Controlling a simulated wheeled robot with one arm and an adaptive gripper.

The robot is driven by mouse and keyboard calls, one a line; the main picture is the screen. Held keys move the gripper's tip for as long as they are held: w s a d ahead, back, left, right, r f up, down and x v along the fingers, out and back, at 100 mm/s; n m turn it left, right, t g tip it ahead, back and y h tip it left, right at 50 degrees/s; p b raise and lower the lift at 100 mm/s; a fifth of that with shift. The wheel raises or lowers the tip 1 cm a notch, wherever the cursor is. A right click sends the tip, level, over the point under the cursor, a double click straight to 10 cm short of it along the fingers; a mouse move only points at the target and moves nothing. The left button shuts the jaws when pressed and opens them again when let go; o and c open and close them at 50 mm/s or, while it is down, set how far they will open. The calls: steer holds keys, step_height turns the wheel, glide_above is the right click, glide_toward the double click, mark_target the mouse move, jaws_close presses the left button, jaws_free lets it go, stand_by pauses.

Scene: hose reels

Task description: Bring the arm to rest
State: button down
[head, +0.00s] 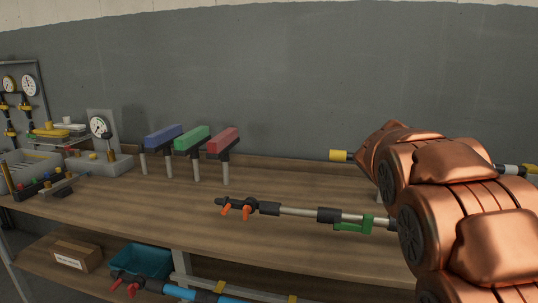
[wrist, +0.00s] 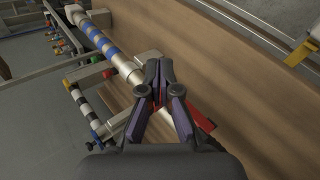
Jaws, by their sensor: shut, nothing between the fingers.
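My gripper (wrist: 159,70) shows in the wrist view with its two dark fingers together and nothing between them. Beyond the fingers, in the picture, lie a silver pipe with blue bands (wrist: 97,36) and a red part (wrist: 200,118), partly covered by the fingers. I cannot tell whether the gripper touches them. In the head view my copper-coloured arm fills the right side, over the right end of the workbench (head: 150,205). My gripper cannot be made out there.
On the bench lies a hose wand (head: 295,211) with orange levers and a green grip, its right end reaching my arm in the picture. Blue (head: 164,137), green (head: 192,138) and red (head: 223,140) blocks stand on posts. A gauge (head: 99,126) stands left. The lower shelf holds a teal bin (head: 143,261).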

steer(key=s+a+f+g+y+b, duration=0.1)
steer(key=s+a+f+y, duration=0.2)
steer(key=s+a+f, duration=0.6)
steer(key=s+a+f+g+y+b, duration=0.1)
steer(key=s+a+f+y+b, duration=0.2)
steer(key=s+a, duration=0.55)
steer(key=s+a+f+y, duration=0.3)
steer(key=s+a+f, duration=0.4)
steer(key=s, duration=0.5)
steer(key=s+p+v, duration=0.2)
steer(key=p+v, duration=0.7)
steer(key=s+d+r+p+v, duration=0.1)
steer(key=s+p+v, duration=0.1)
steer(key=p+v, duration=0.8)
steer(key=shift+d+r+m+t, duration=0.25)
steer(key=shift+m+t, duration=0.05)
steer(key=shift+m, duration=0.1)
